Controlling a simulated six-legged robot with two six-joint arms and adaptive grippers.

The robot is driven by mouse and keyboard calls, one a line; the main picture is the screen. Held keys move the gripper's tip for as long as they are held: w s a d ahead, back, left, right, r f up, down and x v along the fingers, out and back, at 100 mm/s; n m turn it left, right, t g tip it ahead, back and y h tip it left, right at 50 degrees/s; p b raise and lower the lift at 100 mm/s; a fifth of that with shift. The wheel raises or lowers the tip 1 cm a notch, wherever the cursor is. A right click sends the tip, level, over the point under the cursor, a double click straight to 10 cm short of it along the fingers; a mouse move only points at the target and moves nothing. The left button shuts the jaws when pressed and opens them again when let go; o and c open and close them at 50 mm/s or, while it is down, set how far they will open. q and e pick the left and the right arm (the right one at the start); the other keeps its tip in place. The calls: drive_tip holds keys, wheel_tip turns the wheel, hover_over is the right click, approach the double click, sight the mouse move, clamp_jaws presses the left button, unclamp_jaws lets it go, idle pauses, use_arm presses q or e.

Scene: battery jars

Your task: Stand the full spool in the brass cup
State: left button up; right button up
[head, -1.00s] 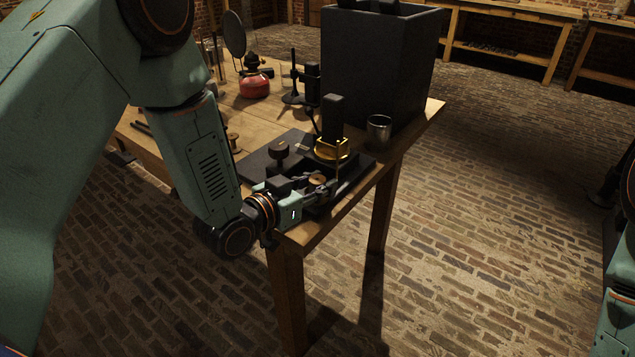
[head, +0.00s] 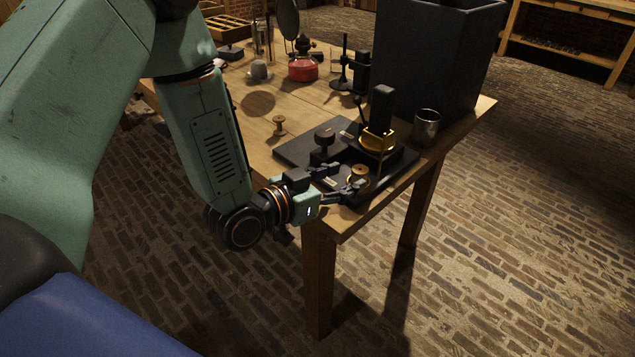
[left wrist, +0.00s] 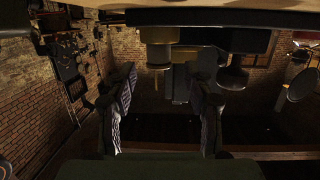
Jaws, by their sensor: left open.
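A spool wound with copper-coloured wire (head: 358,174) stands on the near right part of a black base board (head: 290,152). The brass cup (head: 378,138) sits behind it on the same board, beside a dark upright post. Another spool (head: 279,126), pale and bare-looking, stands on the table left of the board. My left gripper (head: 350,188) is open and low at the board's near edge, its fingers just left of the copper spool. In the left wrist view its fingers (left wrist: 165,108) are spread with nothing clearly held between them. My right gripper is out of view.
A black knob (head: 324,138) rises from the board. A metal beaker (head: 426,125) stands near the table's right edge, before a tall black box (head: 435,60). A red burner (head: 303,68) and a stand are farther back. The wooden table (head: 240,105) has clear room at left.

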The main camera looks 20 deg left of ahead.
use_arm(q)
drive_tip(key=p+v, duration=0.2)
drive_tip(key=v, duration=0.4)
drive_tip(key=shift+s, duration=0.15)
drive_tip(key=s+f+n+g+y, duration=0.1)
drive_tip(key=s+f+g, duration=0.35)
drive_tip(key=f, duration=0.45)
drive_tip(key=s+f+n+g+y, duration=0.1)
drive_tip(key=s+f+g, duration=0.2)
drive_tip(key=s, duration=0.4)
drive_tip(key=s+a+f+n+g+y, duration=0.1)
drive_tip(key=s+f+g+y, duration=0.1)
drive_tip(key=s+f, duration=0.4)
drive_tip(key=s+a+f+n+g+y, duration=0.1)
drive_tip(key=s+f+g, duration=0.3)
drive_tip(key=s, duration=0.6)
drive_tip(key=shift+f+n+g+y, duration=0.2)
drive_tip(key=shift+n+g+y, duration=0.3)
drive_tip(key=shift+y, duration=0.2)
